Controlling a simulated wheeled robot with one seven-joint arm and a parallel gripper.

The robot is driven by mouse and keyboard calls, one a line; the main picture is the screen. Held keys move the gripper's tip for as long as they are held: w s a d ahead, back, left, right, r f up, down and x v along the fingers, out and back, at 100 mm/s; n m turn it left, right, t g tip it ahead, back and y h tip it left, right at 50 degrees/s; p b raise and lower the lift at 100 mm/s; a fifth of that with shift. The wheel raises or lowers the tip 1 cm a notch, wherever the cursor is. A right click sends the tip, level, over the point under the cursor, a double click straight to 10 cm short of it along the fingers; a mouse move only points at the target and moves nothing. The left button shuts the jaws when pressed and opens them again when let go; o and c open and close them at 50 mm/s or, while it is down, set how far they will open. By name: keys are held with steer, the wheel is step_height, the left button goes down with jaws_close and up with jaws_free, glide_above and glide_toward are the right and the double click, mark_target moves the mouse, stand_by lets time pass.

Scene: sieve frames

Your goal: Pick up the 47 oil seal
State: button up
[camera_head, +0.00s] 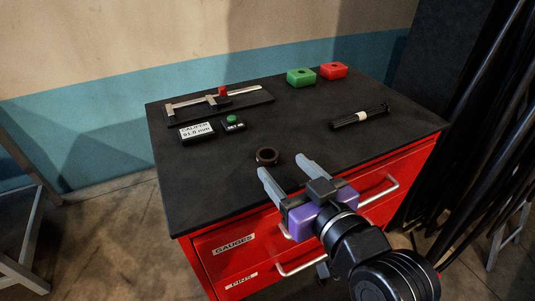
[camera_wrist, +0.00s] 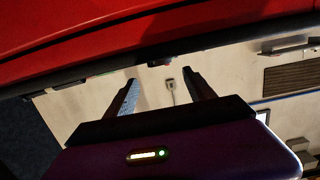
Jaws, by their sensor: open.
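A small dark brown ring (camera_head: 267,156), which looks like the oil seal, lies flat on the black cabinet top near its front edge in the head view. No number can be read on it. My gripper (camera_head: 284,168) is open and empty just in front of the ring, its two fingers pointing toward it. The ring appears just beyond the fingertips, apart from them. A small dark shape at the cabinet edge there is too unclear to name.
The black top (camera_head: 215,180) of a red drawer cabinet holds a caliper on a dark plate (camera_head: 220,101), a display reading 91.0 mm (camera_head: 196,132), a green-button box (camera_head: 233,121), a green block (camera_head: 301,77), a red block (camera_head: 333,70) and a black tool (camera_head: 360,116). Drawer handles (camera_head: 380,191) protrude in front.

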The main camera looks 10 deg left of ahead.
mark_target(264, 150)
steer(key=x, duration=0.4)
steer(key=p+x, duration=0.1)
steer(key=shift+w+a+f, duration=0.2)
steer(key=shift+w+f, duration=0.05)
steer(key=shift+f, duration=0.2)
steer(key=shift+c, duration=0.2)
jaws_close()
